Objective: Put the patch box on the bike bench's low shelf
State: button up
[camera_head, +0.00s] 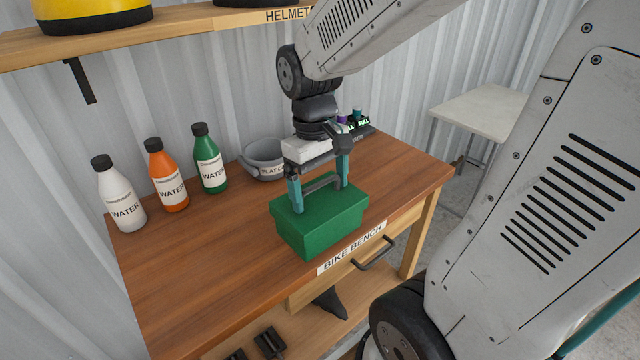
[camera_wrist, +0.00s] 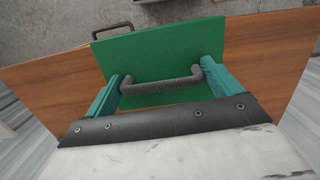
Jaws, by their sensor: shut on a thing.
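The patch box appears to be the green box (camera_head: 318,225) with a dark grey handle on its lid, at the front of the bike bench top (camera_head: 200,270). No label shows on it. My gripper (camera_head: 322,196) is above the box, its teal fingers shut on the handle. In the wrist view my gripper (camera_wrist: 160,85) has a finger at each end of the handle, over the green lid (camera_wrist: 160,55). I cannot tell whether the box touches the top. The low shelf (camera_head: 305,325) shows partly under the bench, with dark pedals (camera_head: 270,343) and a dark pointed thing (camera_head: 330,303) there.
White (camera_head: 118,195), orange (camera_head: 167,175) and green (camera_head: 210,160) water bottles stand at the back left. A grey bowl (camera_head: 262,160) and a dark rack (camera_head: 355,122) stand behind the box. A drawer handle (camera_head: 376,252) juts from the front. A pale table (camera_head: 480,108) stands right.

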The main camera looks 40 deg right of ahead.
jog(key=w+d+f, duration=0.2)
jog(key=w+d, duration=0.1)
jog(key=d, duration=0.3)
jog(key=w+d+f, duration=0.2)
jog(key=w+d, duration=0.2)
jog(key=d, duration=0.2)
jog(key=shift+w+d+f, duration=0.25)
jog(key=shift+d+f, duration=0.1)
jog(key=shift+f, duration=0.05)
jog(key=o, duration=0.9)
jog(key=shift+f, duration=0.15)
